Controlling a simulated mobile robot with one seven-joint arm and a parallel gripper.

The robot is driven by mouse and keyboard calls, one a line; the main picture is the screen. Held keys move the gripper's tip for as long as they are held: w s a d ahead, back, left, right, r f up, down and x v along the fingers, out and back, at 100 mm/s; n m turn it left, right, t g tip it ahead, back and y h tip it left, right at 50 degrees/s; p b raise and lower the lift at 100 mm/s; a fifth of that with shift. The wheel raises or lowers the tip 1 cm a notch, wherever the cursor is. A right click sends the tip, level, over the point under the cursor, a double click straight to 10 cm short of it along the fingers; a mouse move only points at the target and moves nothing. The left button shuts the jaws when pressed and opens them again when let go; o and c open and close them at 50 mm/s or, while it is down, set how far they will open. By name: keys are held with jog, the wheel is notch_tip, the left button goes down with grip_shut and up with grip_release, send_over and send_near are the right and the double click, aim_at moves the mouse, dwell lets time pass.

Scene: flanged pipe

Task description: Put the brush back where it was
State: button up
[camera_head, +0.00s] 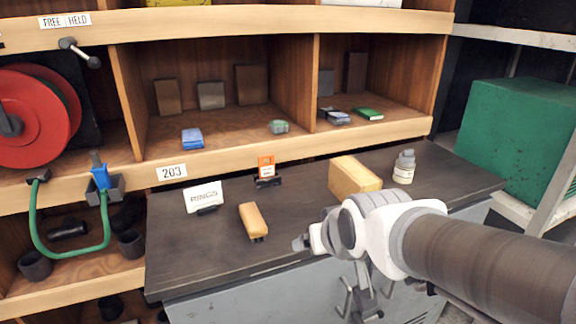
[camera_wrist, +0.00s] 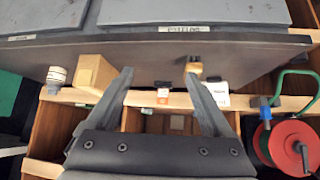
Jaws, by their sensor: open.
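The brush (camera_head: 253,221), a tan block with dark bristles at its near end, lies on the dark counter (camera_head: 300,215) left of my arm. In the wrist view the brush (camera_wrist: 194,67) shows close to the right-hand fingertip, which partly overlaps it. My gripper (camera_wrist: 158,75) is open, with nothing between its fingers. In the head view my white wrist is right of the brush; the fingers are hard to make out there.
A larger tan block (camera_head: 353,178) and a white bottle (camera_head: 404,167) stand at the counter's right. A white card (camera_head: 204,197) and an orange tag (camera_head: 266,167) stand behind the brush. Wooden cubbies (camera_head: 225,90) rise behind. A green hose (camera_head: 70,255) hangs left.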

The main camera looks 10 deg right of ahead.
jog(key=s+d+r+g, duration=0.1)
jog(key=s+d, duration=0.1)
jog(key=s, duration=0.3)
jog(key=s+d+r+m+g, duration=0.1)
jog(key=s+g, duration=0.1)
jog(key=s, duration=0.4)
jog(key=shift+s+d+h, duration=0.3)
jog(key=shift+d+h, duration=0.05)
jog(key=shift+h, duration=0.05)
notch_tip(320, 180, up, 8)
jog(key=p, duration=0.8)
jog(key=shift+f, duration=0.2)
jog(key=c, duration=0.6)
jog(key=shift+o, duration=0.2)
jog(key=shift+a, duration=0.2)
